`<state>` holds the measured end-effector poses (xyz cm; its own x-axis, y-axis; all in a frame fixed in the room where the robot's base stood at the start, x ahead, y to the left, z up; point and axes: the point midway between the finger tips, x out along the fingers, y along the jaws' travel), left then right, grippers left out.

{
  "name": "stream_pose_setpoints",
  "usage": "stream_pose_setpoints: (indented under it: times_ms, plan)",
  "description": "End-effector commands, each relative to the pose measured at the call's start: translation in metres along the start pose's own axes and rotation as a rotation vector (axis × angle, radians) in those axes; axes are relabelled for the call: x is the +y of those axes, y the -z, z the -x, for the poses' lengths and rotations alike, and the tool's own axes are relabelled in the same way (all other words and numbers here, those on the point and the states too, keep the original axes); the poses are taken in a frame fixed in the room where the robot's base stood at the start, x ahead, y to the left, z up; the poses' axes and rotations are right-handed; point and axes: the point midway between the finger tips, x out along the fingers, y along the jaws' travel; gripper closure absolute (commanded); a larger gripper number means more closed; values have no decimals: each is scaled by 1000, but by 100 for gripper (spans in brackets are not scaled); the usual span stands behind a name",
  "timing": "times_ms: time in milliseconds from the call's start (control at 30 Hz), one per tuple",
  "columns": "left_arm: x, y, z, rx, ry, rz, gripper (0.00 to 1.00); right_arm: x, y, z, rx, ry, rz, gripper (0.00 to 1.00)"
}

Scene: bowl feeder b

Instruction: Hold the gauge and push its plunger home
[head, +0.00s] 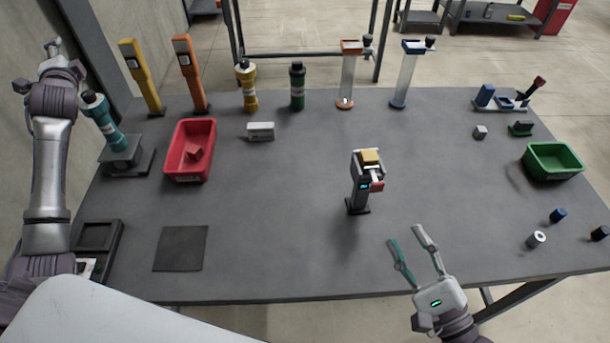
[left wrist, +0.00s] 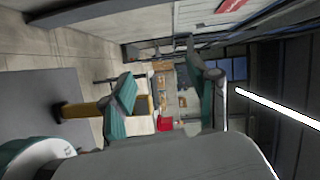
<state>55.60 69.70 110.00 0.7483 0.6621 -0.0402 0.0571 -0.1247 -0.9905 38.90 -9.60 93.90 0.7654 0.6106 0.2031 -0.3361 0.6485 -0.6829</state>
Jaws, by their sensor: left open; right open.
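A small upright device (head: 358,190) with a dark body, lit blue display, tan top and red-tipped part on its right side stands in the middle of the table; it looks like the gauge. I cannot tell for sure whether the red-tipped part is its plunger or how far in it is. My right gripper (head: 405,233) is open and empty, in front of the device and to its right, touching nothing. My left gripper (head: 51,44) is raised at the far left, far from the device. In the left wrist view my left gripper (left wrist: 163,95) is open and empty.
The grey table (head: 270,230) is clear around the device. A red bin (head: 180,175), teal cylinder (head: 103,118) and dark pad (head: 181,248) lie left. A green bin (head: 553,168) and small cylinders are right. Tall yellow (head: 141,75) and orange (head: 190,75) tools stand behind.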

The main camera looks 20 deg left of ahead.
Motion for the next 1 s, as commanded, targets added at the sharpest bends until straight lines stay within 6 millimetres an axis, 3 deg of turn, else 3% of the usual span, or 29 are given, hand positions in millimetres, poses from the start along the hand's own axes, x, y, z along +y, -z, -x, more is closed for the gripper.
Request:
stream_pose_setpoints:
  times_ms: [33, 200, 367, 500, 667, 800, 1000]
  plan:
    - [-2, 32, 4, 76, -11, 50, 40, 0, 0, 0, 0, 0, 0, 58]
    - [24, 126, 30, 311, -144, 198, 40, 0, 0, 0, 0, 0, 0, 58]
    - [70, 200, 70, 495, -339, 293, 40, 0, 0, 0, 0, 0, 0, 58]
    - [114, 254, 118, 634, -536, 357, 40, 0, 0, 0, 0, 0, 0, 58]
    - [160, 303, 187, 776, -782, 421, 40, 0, 0, 0, 0, 0, 0, 58]
    - [194, 335, 256, 886, -1015, 472, 40, 0, 0, 0, 0, 0, 0, 58]
    - [224, 358, 352, 1001, -1333, 533, 40, 0, 0, 0, 0, 0, 0, 58]
